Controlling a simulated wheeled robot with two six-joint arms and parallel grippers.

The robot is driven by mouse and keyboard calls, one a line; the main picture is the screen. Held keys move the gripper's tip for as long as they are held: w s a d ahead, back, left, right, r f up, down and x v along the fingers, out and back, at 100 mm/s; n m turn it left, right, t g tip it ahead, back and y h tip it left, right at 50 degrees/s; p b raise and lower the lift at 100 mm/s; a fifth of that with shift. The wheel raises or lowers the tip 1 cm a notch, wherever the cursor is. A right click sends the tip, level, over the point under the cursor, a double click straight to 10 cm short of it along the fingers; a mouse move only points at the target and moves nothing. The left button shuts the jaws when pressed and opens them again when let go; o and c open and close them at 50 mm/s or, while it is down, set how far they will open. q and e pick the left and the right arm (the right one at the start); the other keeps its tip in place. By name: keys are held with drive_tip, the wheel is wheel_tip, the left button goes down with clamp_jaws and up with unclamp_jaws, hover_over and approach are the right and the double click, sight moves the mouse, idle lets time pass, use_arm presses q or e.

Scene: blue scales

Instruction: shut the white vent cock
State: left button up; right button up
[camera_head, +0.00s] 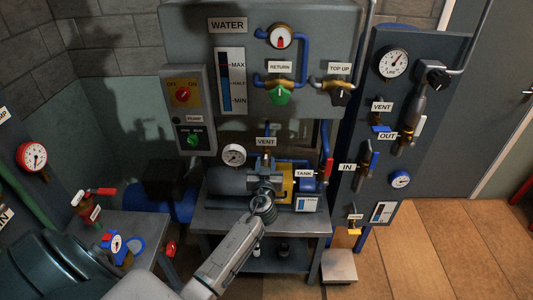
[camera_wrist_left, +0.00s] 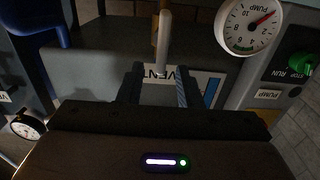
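The white cock lever (camera_wrist_left: 163,38) stands upright in the left wrist view, its lower end near the gap between my fingertips. An upside-down VENT label (camera_wrist_left: 180,80) is right behind it. In the head view a VENT label (camera_head: 266,142) sits above the pump, and my left gripper reaches in just below it, hiding the cock there. My left gripper (camera_head: 266,182) is open, its two fingers (camera_wrist_left: 158,78) apart in the wrist view. I cannot tell whether the lever is between the fingers or just beyond them. My right gripper is not in view.
The pump (camera_head: 228,181) sits on a grey bench (camera_head: 235,220). A pump gauge (camera_wrist_left: 249,26) is close beside the lever. A red-handled tank valve (camera_head: 328,167) is to the right. Another VENT label (camera_head: 382,106) with a blue-handled valve (camera_head: 382,129) is on the right panel.

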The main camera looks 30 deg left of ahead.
sight(266, 160)
use_arm(q)
drive_tip(key=shift+p+x, duration=0.35)
drive_tip(key=shift+x, duration=1.25)
clamp_jaws()
